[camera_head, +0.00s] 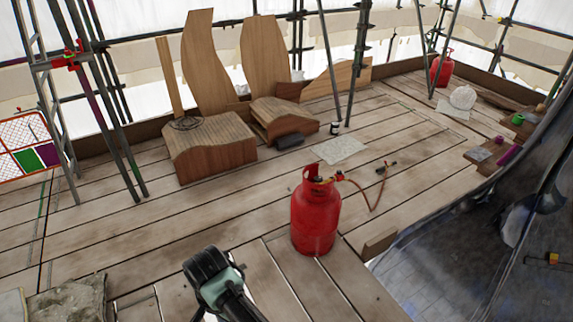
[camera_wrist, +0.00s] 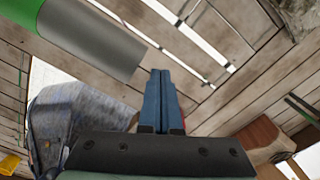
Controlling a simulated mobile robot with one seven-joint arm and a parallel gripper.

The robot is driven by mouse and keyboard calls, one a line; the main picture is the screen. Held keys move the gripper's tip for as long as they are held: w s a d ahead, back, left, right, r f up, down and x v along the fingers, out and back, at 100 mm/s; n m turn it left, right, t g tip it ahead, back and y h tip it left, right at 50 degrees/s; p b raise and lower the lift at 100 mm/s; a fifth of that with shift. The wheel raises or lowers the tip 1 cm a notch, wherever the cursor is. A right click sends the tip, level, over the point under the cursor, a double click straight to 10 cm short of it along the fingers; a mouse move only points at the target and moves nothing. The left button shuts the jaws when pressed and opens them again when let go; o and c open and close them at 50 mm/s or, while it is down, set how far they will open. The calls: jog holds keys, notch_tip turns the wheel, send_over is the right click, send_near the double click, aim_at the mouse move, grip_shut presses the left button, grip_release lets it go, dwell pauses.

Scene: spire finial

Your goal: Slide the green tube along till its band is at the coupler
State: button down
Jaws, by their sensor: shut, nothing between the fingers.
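A thick tube, green (camera_wrist: 14,42) at its far left and grey (camera_wrist: 92,45) towards its free end, crosses the upper left of the wrist view. Its other end runs out of the picture. My gripper (camera_wrist: 161,73) is shut and empty, with its blue fingers together just right of and below the tube's grey end. I see no contact between them. In the head view the end of my arm is low in the middle and its fingers cannot be made out. I cannot identify the tube there. A red coupler (camera_head: 68,60) is on the scaffold at left; whether it is the task's coupler is unclear.
A red gas cylinder (camera_head: 314,215) with a hose stands on the planks right of my arm. Carved wooden blocks (camera_head: 213,150) stand behind. A dark sheeted slope (camera_head: 470,240) fills the right. A rough stone (camera_head: 68,300) lies bottom left. Open planks lie between.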

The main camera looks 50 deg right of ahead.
jog(key=shift+s+a+p, duration=0.3)
jog(key=shift+s+p, duration=0.75)
jog(key=shift+p, duration=0.1)
jog(key=shift+s+a+p, duration=0.3)
jog(key=shift+s+p, duration=0.8)
jog(key=shift+p, duration=0.05)
jog(key=shift+s+a+p, duration=0.3)
jog(key=shift+s+p, duration=0.75)
jog(key=shift+p, duration=0.1)
jog(key=shift+w, duration=0.15)
jog(key=shift+w+d+f+b, duration=0.1)
jog(key=shift+w+d+b, duration=0.15)
jog(key=shift+w+b, duration=0.4)
jog(key=shift+w, duration=0.2)
notch_tip(320, 180, up, 8)
jog(key=p, duration=0.8)
